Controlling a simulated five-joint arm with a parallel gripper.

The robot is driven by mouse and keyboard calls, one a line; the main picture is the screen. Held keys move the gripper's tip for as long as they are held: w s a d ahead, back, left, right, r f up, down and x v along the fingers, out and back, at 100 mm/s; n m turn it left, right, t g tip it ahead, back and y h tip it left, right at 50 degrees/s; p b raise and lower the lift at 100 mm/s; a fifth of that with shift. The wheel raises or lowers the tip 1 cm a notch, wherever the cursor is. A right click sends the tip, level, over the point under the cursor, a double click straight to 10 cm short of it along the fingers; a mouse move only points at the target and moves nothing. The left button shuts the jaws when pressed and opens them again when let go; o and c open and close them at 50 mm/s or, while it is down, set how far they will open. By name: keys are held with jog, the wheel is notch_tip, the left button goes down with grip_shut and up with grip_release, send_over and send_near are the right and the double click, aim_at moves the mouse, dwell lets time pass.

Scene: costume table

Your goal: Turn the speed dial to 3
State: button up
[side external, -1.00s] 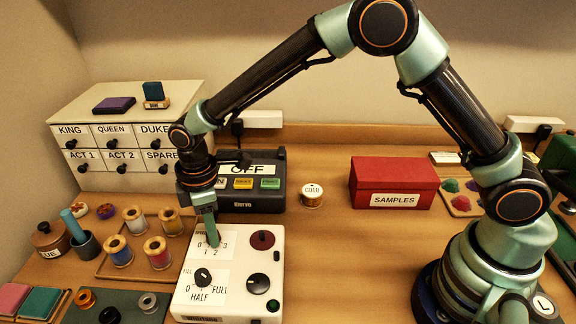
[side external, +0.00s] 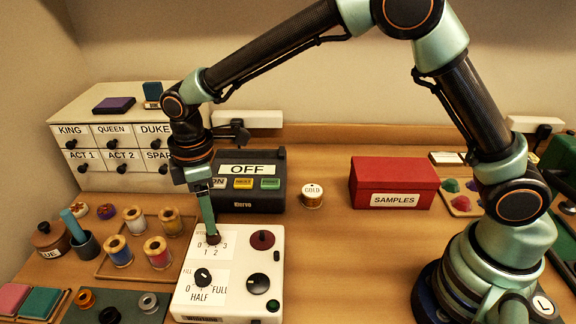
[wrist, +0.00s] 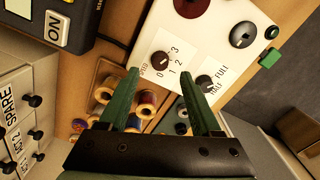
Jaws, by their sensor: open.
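The speed dial (side external: 213,239) is a small dark knob on the white control box (side external: 264,300), with 0, 1, 2 and 3 printed around it. It also shows in the wrist view (wrist: 159,61), with a light mark on its face; I cannot tell for sure which number the mark points to. My gripper (side external: 210,230) points down just above the dial. In the wrist view my gripper (wrist: 158,71) is open and empty, its green fingers apart on either side of the dial in the picture. The fingertips look clear of the knob.
A FILL knob (side external: 203,277), a maroon knob (side external: 262,239) and a black knob (side external: 258,283) share the box. A dark unit labelled OFF (side external: 252,200) stands behind it. Thread spools (side external: 117,250) stand to the left. The table right of the box is clear.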

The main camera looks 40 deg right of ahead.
notch_tip(320, 180, up, 7)
jog(key=shift+r, duration=0.15)
dwell(0.4)
jog(key=s+d+r+m+t, duration=0.1)
jog(key=s+d+r+m, duration=0.2)
jog(key=d, duration=0.4)
jog(key=s+d+r+m+t, duration=0.1)
jog(key=d+r+m, duration=0.2)
jog(key=d+r, duration=0.25)
jog(key=s+d+f+m+t, duration=0.1)
jog(key=s+d+m+t, duration=0.2)
jog(key=s+d+m, duration=0.4)
jog(key=s+d, duration=0.2)
jog(key=d, duration=0.2)
jog(key=shift+d+f+m+t, duration=0.3)
jog(key=shift+d, duration=0.05)
